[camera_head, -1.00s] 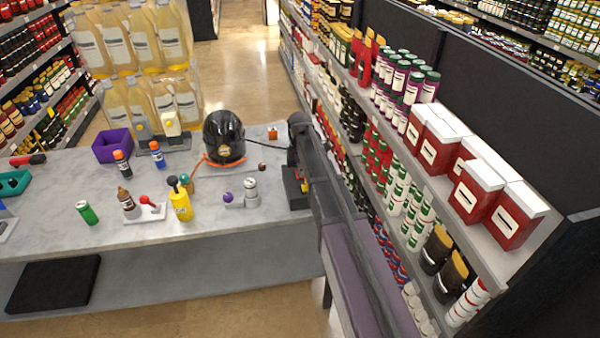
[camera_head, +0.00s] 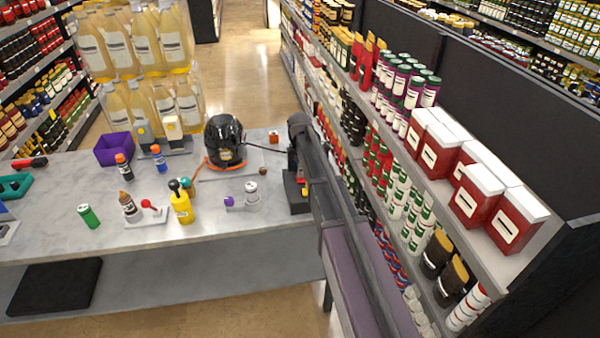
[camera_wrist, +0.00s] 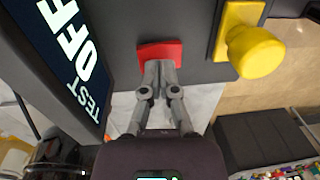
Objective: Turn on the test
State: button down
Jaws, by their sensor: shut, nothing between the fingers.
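In the wrist view, a dark panel carries a red rocker-like switch (camera_wrist: 160,53) and a yellow round knob (camera_wrist: 253,52) on a yellow base to its right. A dark screen (camera_wrist: 62,45) at the left reads "TEST OFF" in pale letters. My gripper (camera_wrist: 161,68) is shut and empty, its fingertips at the lower edge of the red switch. They overlap it in the picture; I cannot tell whether they touch. In the head view, the dark device (camera_head: 295,190) stands at the table's right end, and my arm hides most of it and my gripper.
The grey table (camera_head: 250,238) holds a black round pump-like machine (camera_head: 223,138), a yellow bottle (camera_head: 181,207), a green can (camera_head: 88,215) and a purple bin (camera_head: 113,148). Stocked shelves (camera_head: 450,160) stand close on the right of my arm. The table's front right is clear.

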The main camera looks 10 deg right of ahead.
aim_at(301, 181)
notch_tip(301, 181, up, 14)
jog(key=s+p, duration=0.1)
jog(key=p, duration=1.2)
jog(key=shift+s+f, duration=0.15)
jog(key=shift+s, duration=0.2)
jog(key=s+d+f+m+b, duration=0.1)
jog(key=s+f+m+b, duration=0.1)
jog(key=s+m, duration=0.7)
jog(key=s+d+f+m+b, duration=0.1)
jog(key=s+f+m+b, duration=0.2)
jog(key=s+m, duration=0.6)
jog(key=s+f, duration=0.1)
jog(key=s, duration=0.6)
jog(key=shift+d+t+b, duration=0.2)
jog(key=shift+t+b, duration=0.15)
jog(key=shift+t, duration=0.05)
jog(key=shift+f, duration=0.1)
dwell(0.3)
